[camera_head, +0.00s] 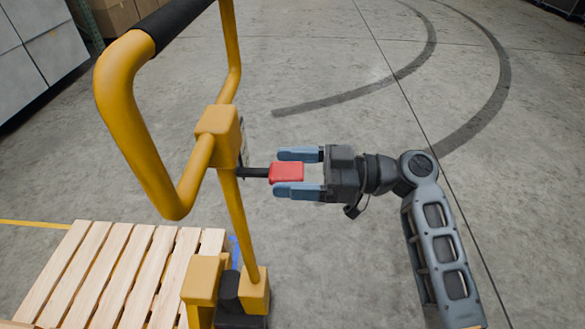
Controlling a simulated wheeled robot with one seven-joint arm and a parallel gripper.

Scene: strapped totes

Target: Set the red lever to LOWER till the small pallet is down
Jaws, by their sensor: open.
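The red lever (286,172) sticks out to the right on a black rod from a yellow block (219,136) on the jack's handle column. My gripper (297,172) comes from the right with its two blue fingers open, one above and one below the red lever in the picture. A gap shows on each side, so the fingers appear not to touch it. The small wooden pallet (110,275) is at the lower left beside the jack. Its height above the floor cannot be told. The lever's position marks are hidden or too small to read.
The yellow handle loop (140,125) with a black grip rises at the left of my gripper. Grey cabinets (38,45) and cardboard boxes (110,15) stand at the back left. The concrete floor at the right is clear, with dark curved tyre marks.

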